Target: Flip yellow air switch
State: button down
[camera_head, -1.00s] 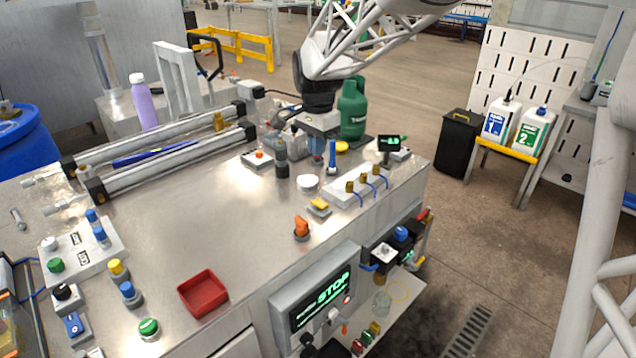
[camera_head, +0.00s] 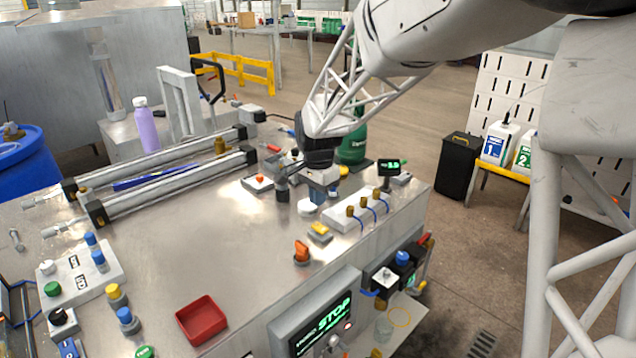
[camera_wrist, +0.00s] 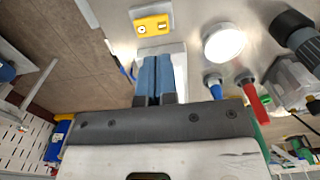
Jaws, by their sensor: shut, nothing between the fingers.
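The yellow air switch (camera_head: 320,229) is a small yellow rocker on a pale base, on the steel table near its front right edge. In the wrist view the yellow switch (camera_wrist: 152,23) is at the top, just beyond my fingertips. My gripper (camera_head: 316,197) is behind the switch and a little above the table, pointing down. In the wrist view my gripper (camera_wrist: 156,58) has its two blue fingers together and nothing between them. A gap shows between the fingertips and the switch there. I cannot tell their exact height above the table.
An orange knob (camera_head: 301,252) stands in front of the switch. A row of brass fittings with blue tubes (camera_head: 366,210) is to its right. A white round button (camera_head: 306,207) is close by my gripper. A red tray (camera_head: 201,320) lies front left; the middle table is clear.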

aim_at(318, 224)
jog(key=shift+f, duration=3.35)
